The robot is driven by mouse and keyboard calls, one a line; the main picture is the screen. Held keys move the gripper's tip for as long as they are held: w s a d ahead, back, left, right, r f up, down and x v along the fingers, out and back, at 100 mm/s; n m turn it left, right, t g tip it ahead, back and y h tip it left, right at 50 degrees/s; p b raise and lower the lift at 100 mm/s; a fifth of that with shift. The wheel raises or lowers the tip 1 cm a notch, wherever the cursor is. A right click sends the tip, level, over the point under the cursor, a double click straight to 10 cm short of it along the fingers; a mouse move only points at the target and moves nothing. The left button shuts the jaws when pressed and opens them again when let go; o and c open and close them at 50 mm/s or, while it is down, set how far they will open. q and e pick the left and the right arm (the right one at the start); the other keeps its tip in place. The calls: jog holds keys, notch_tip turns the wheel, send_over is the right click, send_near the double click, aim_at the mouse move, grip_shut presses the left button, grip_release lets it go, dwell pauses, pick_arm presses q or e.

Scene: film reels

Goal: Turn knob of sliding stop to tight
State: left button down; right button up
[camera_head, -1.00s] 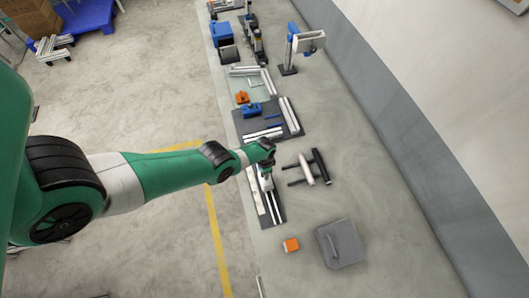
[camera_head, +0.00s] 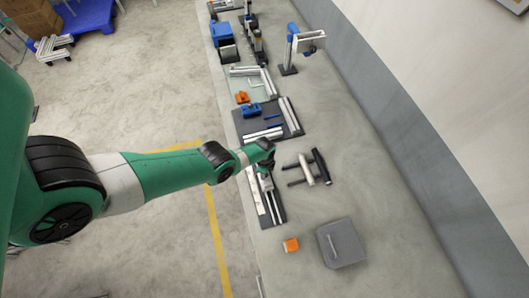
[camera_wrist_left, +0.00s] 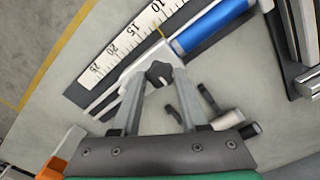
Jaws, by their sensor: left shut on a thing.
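The knob (camera_wrist_left: 158,73) of the sliding stop is dark and star-shaped. In the left wrist view it sits between my left gripper's two grey fingertips (camera_wrist_left: 159,80), which are shut on it. The pale body of the sliding stop (camera_wrist_left: 168,50) shows behind the knob, beside a white scale (camera_wrist_left: 125,45) with black numbers. In the head view my left gripper (camera_head: 265,172) reaches down over the rail on its dark base (camera_head: 279,211), and the arm and fingers hide most of the stop. I cannot tell how tight the knob is. My right gripper is in neither view.
A blue cylinder (camera_wrist_left: 211,26) lies along the scale. A hammer (camera_head: 321,166) and other dark-handled tools lie right of the rail. Bare bench lies between the tools and the wall.

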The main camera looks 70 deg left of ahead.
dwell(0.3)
pick_arm(q)
jog(key=shift+c, duration=2.2)
grip_release()
